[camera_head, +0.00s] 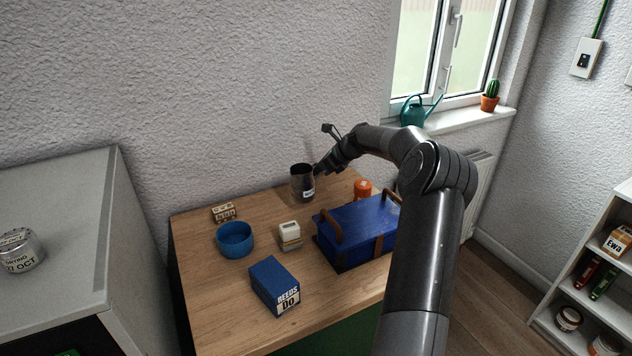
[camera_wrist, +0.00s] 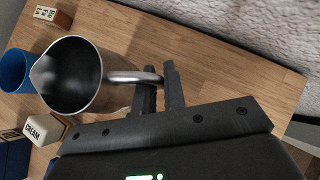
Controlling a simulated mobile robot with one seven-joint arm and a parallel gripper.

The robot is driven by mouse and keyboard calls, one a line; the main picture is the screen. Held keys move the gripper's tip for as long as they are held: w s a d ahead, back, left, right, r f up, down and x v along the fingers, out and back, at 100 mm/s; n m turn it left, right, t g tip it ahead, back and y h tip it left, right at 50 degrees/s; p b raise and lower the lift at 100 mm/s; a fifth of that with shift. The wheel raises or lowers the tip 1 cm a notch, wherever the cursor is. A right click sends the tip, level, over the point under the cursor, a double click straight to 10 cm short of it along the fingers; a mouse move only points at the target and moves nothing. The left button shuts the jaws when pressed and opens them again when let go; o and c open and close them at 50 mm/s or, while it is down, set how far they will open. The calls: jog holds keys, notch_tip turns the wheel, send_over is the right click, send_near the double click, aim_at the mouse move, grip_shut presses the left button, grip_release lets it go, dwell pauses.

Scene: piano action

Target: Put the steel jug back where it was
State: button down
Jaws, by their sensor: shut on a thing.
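The steel jug (camera_head: 303,184) is upright at the back of the wooden table, close to the wall. In the wrist view I look down into the open jug (camera_wrist: 72,80), with its spout to the left and its handle to the right. My gripper (camera_head: 319,170) is at the jug's right side. In the wrist view, my gripper's fingers (camera_wrist: 160,88) are shut on the jug's handle. I cannot tell whether the jug's base touches the table.
On the table (camera_head: 205,300) are a blue bowl (camera_head: 235,242), a small calendar-like block (camera_head: 224,212), a cream box (camera_head: 290,234), a blue reeds box (camera_head: 273,284), a blue toolbox (camera_head: 352,232) and an orange item (camera_head: 362,188). Bare wood lies between the jug and the small block.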

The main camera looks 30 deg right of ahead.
aim_at(316, 179)
jog(key=shift+w+a+f, duration=0.2)
jog(key=shift+w+f, duration=0.05)
jog(key=shift+f, duration=1.85)
jog(key=shift+f, duration=0.2)
jog(key=c, duration=1.5)
grip_release()
